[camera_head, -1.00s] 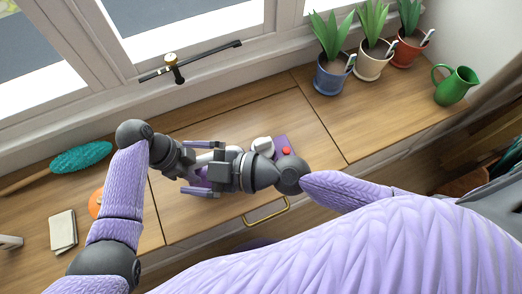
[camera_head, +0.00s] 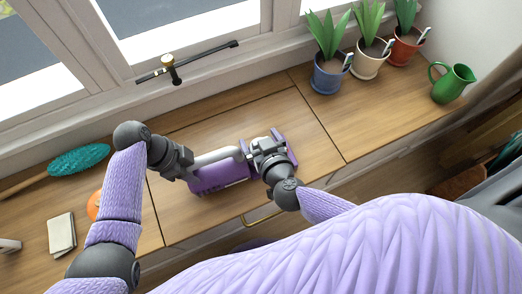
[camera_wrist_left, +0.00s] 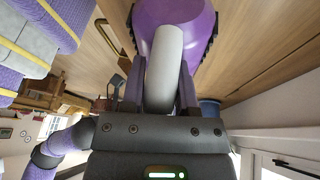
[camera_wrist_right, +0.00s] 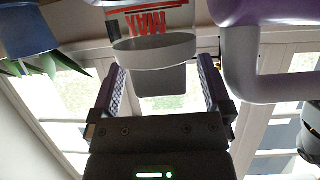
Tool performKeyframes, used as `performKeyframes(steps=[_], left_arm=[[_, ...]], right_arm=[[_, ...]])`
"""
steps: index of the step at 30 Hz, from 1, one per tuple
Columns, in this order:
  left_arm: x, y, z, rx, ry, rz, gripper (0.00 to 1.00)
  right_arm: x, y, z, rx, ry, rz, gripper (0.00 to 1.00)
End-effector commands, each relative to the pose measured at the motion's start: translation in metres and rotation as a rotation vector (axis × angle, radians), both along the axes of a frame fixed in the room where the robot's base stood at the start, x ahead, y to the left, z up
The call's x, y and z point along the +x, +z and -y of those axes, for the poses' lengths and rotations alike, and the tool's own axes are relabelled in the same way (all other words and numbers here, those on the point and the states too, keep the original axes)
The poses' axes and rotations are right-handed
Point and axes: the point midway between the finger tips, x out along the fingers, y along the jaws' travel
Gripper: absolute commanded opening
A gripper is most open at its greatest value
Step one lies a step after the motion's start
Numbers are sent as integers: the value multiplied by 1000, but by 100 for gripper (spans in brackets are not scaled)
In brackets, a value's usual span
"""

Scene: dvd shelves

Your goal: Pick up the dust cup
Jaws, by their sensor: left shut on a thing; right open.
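A purple hand vacuum (camera_head: 222,178) with a pale grey handle lies on the wooden counter. My left gripper (camera_head: 190,165) is shut on the handle (camera_wrist_left: 165,68), which runs between its fingers in the left wrist view; the purple body (camera_wrist_left: 178,14) shows beyond. My right gripper (camera_head: 266,150) is over the vacuum's right end and hides much of it. In the right wrist view the dust cup (camera_wrist_right: 152,52), clear with red MAX lettering and a grey base, is ahead. The open fingers of my right gripper (camera_wrist_right: 160,78) stand on either side of its base, with gaps visible.
Potted plants in blue (camera_head: 328,78), cream (camera_head: 370,66) and red pots stand at the back right, beside a green watering can (camera_head: 453,84). A teal duster (camera_head: 80,158), an orange object (camera_head: 94,205) and a folded cloth (camera_head: 61,235) are on the left. The back middle counter is clear.

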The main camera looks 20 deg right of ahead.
Motion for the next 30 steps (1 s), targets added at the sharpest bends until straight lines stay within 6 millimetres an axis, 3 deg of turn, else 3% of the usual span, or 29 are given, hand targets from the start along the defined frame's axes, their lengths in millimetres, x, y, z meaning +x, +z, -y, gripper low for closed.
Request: performKeyframes(steps=[3,9,23,30], left_arm=[[-2,-2,0,2,-1,-7,0],[-2,-2,0,2,-1,-6,0],[-2,-2,0,3,0,-6,0],[-2,-2,-1,3,0,-6,0]], right_arm=[[11,-4,0,1,1,0,100],[11,-5,0,2,1,0,98],[11,-5,0,1,2,0,0],[11,-4,0,1,2,1,0]])
